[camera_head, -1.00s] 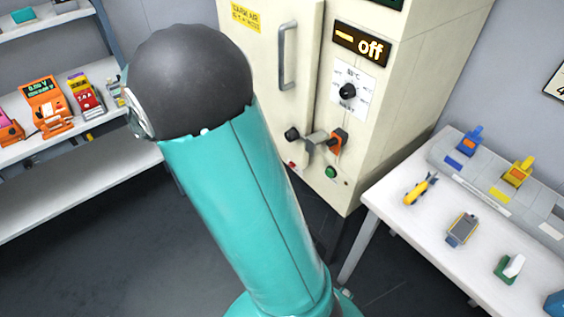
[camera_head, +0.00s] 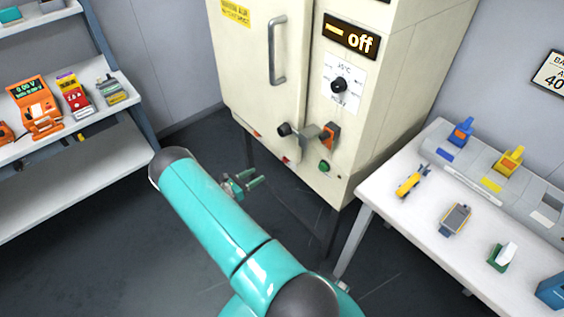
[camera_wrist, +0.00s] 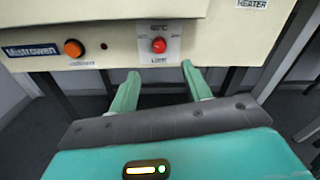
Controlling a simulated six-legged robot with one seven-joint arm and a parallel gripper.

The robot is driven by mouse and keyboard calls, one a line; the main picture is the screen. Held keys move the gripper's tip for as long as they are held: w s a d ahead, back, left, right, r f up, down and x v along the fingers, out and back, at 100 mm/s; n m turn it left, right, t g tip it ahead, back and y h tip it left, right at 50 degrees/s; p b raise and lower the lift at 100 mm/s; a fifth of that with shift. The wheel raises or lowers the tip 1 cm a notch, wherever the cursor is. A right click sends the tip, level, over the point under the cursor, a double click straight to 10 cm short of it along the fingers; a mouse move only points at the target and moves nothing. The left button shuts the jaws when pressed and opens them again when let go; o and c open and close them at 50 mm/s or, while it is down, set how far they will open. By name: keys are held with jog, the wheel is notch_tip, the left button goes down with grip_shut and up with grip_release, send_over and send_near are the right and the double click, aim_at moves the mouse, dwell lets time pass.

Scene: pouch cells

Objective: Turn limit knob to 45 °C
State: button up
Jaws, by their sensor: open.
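The limit knob (camera_wrist: 158,45) is a small red knob on a white label plate in the wrist view. The plate reads "LIMIT" below; the number above it is too blurred to read surely. My gripper (camera_wrist: 162,80) is open and empty, its two teal fingers pointing toward the panel below and on either side of the knob, not touching it. In the head view my gripper (camera_head: 258,181) is low in front of the cream oven (camera_head: 262,85), near its lower edge. I cannot make out the red knob in the head view.
An orange button (camera_wrist: 73,48) sits left of the knob. A white table (camera_head: 385,200) stands right; shelves (camera_head: 75,165) stand left.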

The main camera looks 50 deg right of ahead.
aim_at(284, 161)
jog(key=shift+n, duration=0.4)
jog(key=x, duration=0.9)
jog(key=f+x, duration=0.1)
jog(key=x, duration=0.4)
jog(key=shift+d+f, duration=0.1)
jog(key=shift+w, duration=0.1)
jog(key=c, duration=1)
